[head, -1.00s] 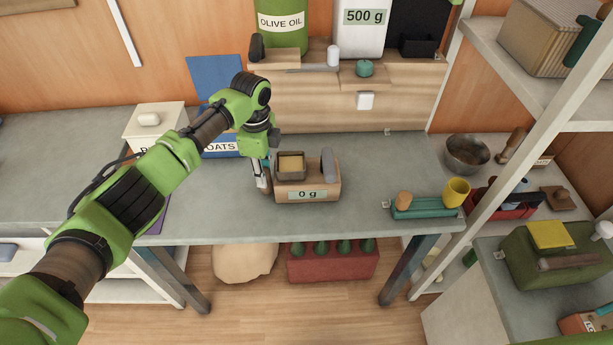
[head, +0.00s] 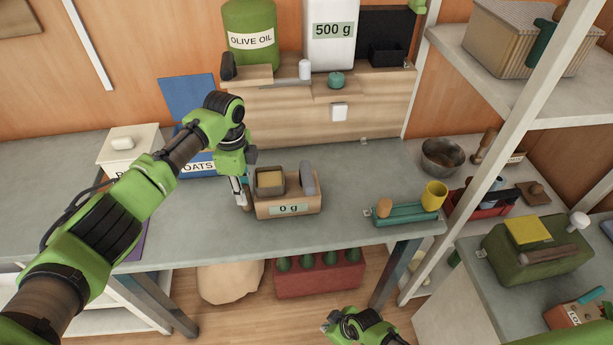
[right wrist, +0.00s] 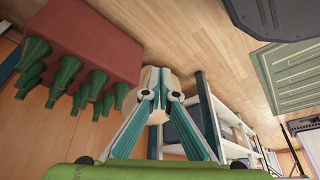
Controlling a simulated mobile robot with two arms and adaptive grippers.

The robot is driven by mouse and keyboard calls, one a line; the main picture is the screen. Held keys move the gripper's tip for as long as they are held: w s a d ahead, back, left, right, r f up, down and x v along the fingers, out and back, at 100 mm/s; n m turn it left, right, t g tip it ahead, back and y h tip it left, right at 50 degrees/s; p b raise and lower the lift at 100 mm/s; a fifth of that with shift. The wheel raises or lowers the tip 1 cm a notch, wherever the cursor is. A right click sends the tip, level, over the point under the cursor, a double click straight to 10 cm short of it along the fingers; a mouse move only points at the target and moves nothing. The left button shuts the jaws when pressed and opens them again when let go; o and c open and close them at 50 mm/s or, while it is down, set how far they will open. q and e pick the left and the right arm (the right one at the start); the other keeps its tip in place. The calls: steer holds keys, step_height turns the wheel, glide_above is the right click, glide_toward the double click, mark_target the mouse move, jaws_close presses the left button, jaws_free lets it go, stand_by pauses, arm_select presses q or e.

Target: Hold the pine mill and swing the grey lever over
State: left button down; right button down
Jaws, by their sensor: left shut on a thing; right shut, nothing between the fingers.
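The pine mill (head: 287,207) is a light wooden box with a "0 g" label on its front, standing on the grey bench. A square hopper (head: 270,181) with yellowish contents sits on its top left. The grey lever (head: 308,178) stands upright at its top right. My left gripper (head: 243,197) reaches down at the mill's left side and is shut on it; the fingertips are partly hidden. My right gripper (head: 347,325) is low at the bottom edge, in front of the bench and away from the mill. In the right wrist view its fingers (right wrist: 158,82) are shut and empty.
A teal tray (head: 405,215) with a yellow cup (head: 434,195) stands right of the mill. A red crate (head: 320,274) of green bottles and a pale sack (head: 228,283) are under the bench. A white shelf post (head: 505,140) rises at the right. The bench between mill and tray is clear.

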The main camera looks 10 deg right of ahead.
steer(key=w+a+r+n+y, duration=0.2)
steer(key=w+a+r+n, duration=0.3)
steer(key=a+r, duration=0.4)
steer(key=w+a+r+n+g+y, duration=0.1)
steer(key=a+r, duration=0.4)
steer(key=r, duration=0.3)
steer(key=a+r+n+g+y, duration=0.15)
steer(key=a+r, duration=0.25)
steer(key=r, duration=0.4)
steer(key=w+a+r+n+g+y, duration=0.1)
steer(key=a+r+y, duration=0.1)
steer(key=a+r, duration=0.45)
steer(key=w+d+r+m+t+h, duration=0.2)
steer(key=w+d+r+m+h, duration=0.2)
steer(key=w+d+r, duration=0.45)
steer(key=w+d+r+m+t+h, duration=0.1)
steer(key=w+d+r+m+h, duration=0.35)
steer(key=d+r, duration=0.6)
step_height(320, 180, down, 6)
steer(key=a, duration=0.1)
steer(key=shift+w+a+f+n, duration=0.15)
steer(key=shift+a+f+n, duration=0.1)
steer(key=shift+n, duration=0.15)
steer(key=shift+d, duration=0.1)
steer(key=d, duration=1.6)
steer(key=shift+d, duration=0.3)
